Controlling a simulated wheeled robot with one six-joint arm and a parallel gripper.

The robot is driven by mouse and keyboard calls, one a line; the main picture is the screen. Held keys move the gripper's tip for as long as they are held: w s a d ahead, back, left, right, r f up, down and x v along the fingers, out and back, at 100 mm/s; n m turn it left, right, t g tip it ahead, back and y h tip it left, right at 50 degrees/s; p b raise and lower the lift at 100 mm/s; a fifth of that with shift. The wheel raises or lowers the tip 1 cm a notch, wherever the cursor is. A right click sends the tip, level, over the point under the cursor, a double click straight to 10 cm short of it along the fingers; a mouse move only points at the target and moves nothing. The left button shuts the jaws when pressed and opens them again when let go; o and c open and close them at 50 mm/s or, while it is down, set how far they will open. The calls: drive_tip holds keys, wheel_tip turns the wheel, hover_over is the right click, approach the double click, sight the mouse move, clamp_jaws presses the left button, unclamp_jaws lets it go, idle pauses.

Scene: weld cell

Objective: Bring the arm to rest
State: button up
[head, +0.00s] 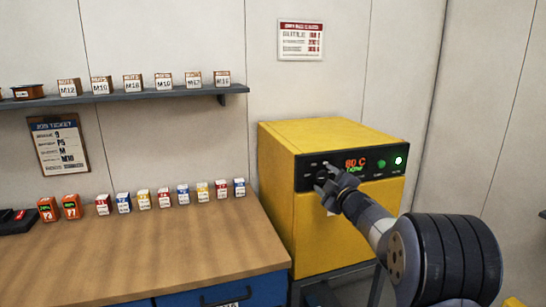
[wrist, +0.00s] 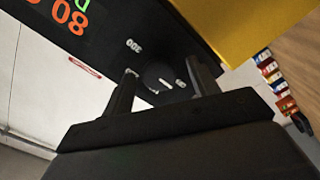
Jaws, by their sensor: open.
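My gripper (head: 328,181) is in front of the control panel of a yellow oven (head: 285,160) in the head view. Its fingers are apart and hold nothing. In the wrist view the two fingers (wrist: 163,88) stand on either side of a dark round knob (wrist: 158,77) on the black panel; whether they touch it I cannot tell. The panel's display (head: 356,162) reads 80 C in orange with green text below. My arm reaches in from the lower right.
A wooden workbench (head: 130,255) with a row of small labelled boxes stands to the left. A shelf (head: 120,97) with several labelled boxes hangs above it. A job ticket (head: 60,145) and a red-headed sign (head: 301,40) are on the wall. The floor right of the oven looks partly clear.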

drive_tip(key=shift+s+r+m+p, duration=0.2)
drive_tip(key=shift+r+m+p, duration=0.15)
drive_tip(key=shift+m+p, duration=0.65)
drive_tip(key=m+p, duration=0.4)
drive_tip(key=shift+f+m+p, duration=0.1)
drive_tip(key=shift+m+p, duration=0.2)
drive_tip(key=shift+p, duration=0.05)
drive_tip(key=m+p, duration=0.5)
drive_tip(key=p, duration=0.3)
drive_tip(key=v, duration=0.1)
drive_tip(key=b+v, duration=0.1)
drive_tip(key=v, duration=0.1)
drive_tip(key=shift+s+d+f+b, duration=0.1)
drive_tip(key=shift+s+f+b, duration=0.2)
drive_tip(key=shift+b, duration=0.1)
drive_tip(key=shift+v, duration=0.9)
